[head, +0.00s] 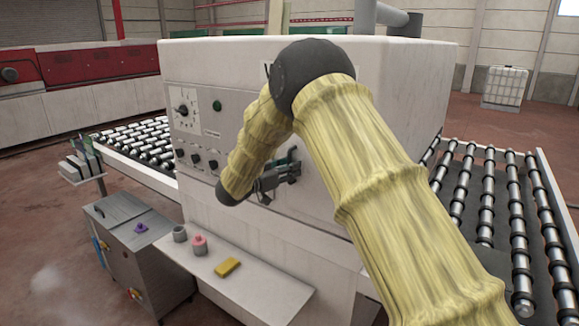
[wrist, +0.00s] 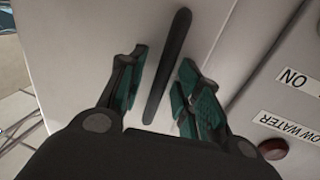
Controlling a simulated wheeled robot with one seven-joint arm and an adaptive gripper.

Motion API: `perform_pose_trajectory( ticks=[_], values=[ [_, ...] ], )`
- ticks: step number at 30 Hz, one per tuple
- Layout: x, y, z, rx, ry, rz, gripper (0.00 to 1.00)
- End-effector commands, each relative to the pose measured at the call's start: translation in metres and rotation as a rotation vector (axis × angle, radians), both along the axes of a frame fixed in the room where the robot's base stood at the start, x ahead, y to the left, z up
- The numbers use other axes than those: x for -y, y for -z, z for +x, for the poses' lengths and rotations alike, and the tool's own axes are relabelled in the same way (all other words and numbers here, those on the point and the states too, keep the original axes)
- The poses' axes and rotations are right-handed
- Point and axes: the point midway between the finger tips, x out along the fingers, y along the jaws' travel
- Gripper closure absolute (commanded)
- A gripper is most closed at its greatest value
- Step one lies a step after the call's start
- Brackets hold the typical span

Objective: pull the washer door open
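The washer door (head: 300,215) is the pale front panel of the big white machine, and it looks closed. In the wrist view the door's pale surface (wrist: 85,30) fills the upper left, with a dark bar handle (wrist: 168,65) standing on it. My gripper (wrist: 162,85) is open, with one teal-padded finger on each side of the handle. I see a gap between each finger and the handle. In the head view my gripper (head: 290,168) is at the machine's front, and my arm hides the handle and much of the door.
A shelf (head: 270,290) below holds a yellow block (head: 228,267), a pink container (head: 199,245) and a grey cup (head: 180,233). A grey cabinet (head: 140,260) stands at the left. Roller conveyors flank the machine, one at the right (head: 515,220). A control panel (head: 195,115) is left of my gripper.

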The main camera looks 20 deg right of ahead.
Motion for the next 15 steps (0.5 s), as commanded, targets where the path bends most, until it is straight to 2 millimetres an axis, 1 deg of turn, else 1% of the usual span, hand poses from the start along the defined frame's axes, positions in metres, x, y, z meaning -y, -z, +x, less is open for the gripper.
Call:
perform_pose_trajectory(
  ticks=[7, 8, 12, 13, 15],
  values=[
    [0.0005, 0.0004, 0.0003, 0.0, 0.0, 0.0, 0.66],
    [0.0004, 0.0003, 0.0002, 0.0, 0.0, 0.0, 0.7],
    [0.0004, 0.0004, 0.0002, 0.0, 0.0, 0.001, 0.95],
    [0.0004, 0.0003, 0.0002, 0.0, 0.0, 0.001, 1.0],
    [0.0003, 0.0003, 0.0001, 0.0, 0.0, 0.001, 1.0]
  ],
)
